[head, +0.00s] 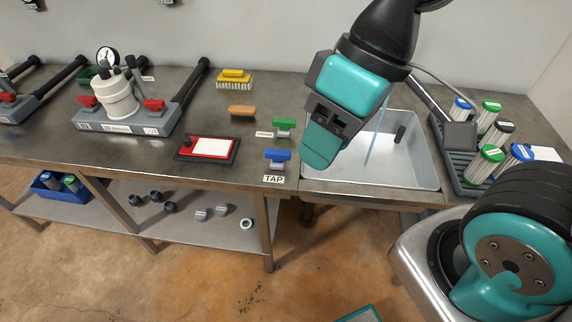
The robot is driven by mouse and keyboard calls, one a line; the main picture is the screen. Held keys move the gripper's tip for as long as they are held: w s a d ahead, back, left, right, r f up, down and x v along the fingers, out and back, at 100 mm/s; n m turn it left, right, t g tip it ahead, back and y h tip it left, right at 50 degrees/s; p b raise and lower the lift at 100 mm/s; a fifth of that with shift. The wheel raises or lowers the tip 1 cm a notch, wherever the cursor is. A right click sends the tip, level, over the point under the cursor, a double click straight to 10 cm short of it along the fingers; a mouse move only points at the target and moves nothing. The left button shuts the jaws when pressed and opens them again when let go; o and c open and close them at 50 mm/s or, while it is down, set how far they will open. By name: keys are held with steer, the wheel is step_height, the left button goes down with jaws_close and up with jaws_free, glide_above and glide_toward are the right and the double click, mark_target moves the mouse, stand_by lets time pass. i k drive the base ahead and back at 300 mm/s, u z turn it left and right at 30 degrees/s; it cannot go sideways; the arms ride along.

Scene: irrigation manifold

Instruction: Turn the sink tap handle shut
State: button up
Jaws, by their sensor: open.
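The tap handle, a blue bar (277,155) on a small grey body, sits at the bench's front edge, left of the sink. A white label reading TAP (273,179) is just below it. The blue bar runs left to right in the head view. A thin pale blue stream (375,138) comes down into the metal sink (420,172); its upper end is hidden behind my gripper. My gripper (322,143) is over the sink's left side, right of the blue handle and apart from it. Its jaws are open, with nothing seen between them.
A similar green handle (285,123) with a small label stands just behind the blue one. A red-framed tray (208,148), an orange block (242,110) and a yellow brush (234,78) lie to the left. A rack of capped cylinders (462,170) stands right of the sink.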

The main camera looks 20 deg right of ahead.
mark_target(277, 156)
steer(key=k, duration=0.2)
steer(key=u, duration=1.1)
steer(key=i, duration=0.7)
steer(key=z, duration=0.95)
